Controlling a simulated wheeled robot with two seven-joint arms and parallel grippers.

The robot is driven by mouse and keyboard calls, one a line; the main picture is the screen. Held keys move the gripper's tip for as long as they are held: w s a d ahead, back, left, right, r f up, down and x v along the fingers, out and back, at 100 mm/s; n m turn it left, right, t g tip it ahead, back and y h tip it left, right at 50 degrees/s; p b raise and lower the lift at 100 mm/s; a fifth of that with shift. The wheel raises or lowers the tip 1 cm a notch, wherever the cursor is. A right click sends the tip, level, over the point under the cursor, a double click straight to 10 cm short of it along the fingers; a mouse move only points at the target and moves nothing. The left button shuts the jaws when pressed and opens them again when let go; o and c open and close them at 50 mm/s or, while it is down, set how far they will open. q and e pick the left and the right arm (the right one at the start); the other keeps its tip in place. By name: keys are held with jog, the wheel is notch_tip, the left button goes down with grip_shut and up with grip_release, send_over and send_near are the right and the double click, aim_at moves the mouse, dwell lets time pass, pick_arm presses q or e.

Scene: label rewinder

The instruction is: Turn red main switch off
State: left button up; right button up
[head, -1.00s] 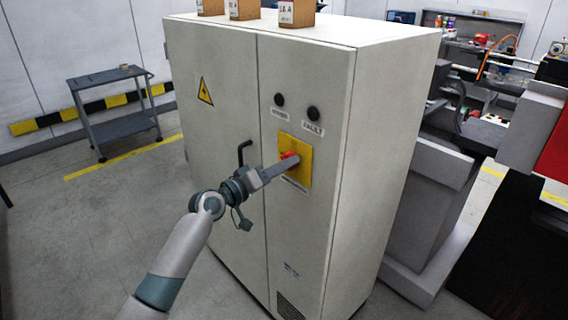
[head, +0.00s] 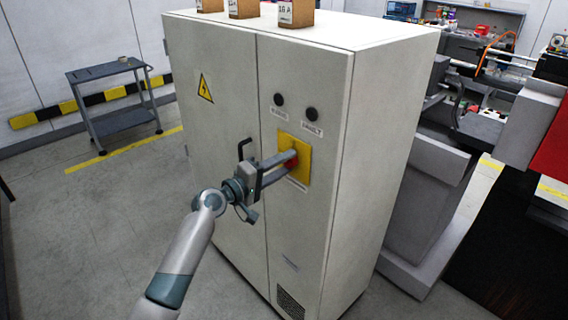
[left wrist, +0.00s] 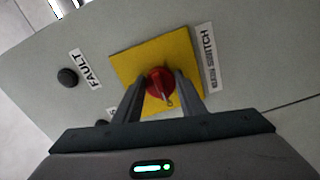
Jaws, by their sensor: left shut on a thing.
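The red main switch (left wrist: 160,83) is a round knob on a yellow square plate (left wrist: 124,65) in the left wrist view. The plate also shows in the head view (head: 305,150) on the right door of a tall pale cabinet (head: 305,215). The red knob (head: 291,160) is partly hidden by the fingers there. My left gripper (head: 288,165) has its two fingers on either side of the knob and is shut on it; the fingers (left wrist: 160,90) also show in the left wrist view. My right gripper is not in view.
Two dark round indicators (head: 311,114) sit above the plate, with labels. A black door handle (head: 245,147) is left of it, close to my left gripper. Several small boxes (head: 296,13) stand on the cabinet top. A grey trolley (head: 120,115) stands at the left.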

pick_arm(q)
jog(key=o, duration=1)
jog(key=shift+o, duration=0.2)
jog(key=shift+s+a, duration=0.1)
jog(key=shift+a, duration=0.05)
jog(key=b+v, duration=0.5)
jog(key=v, duration=1.2)
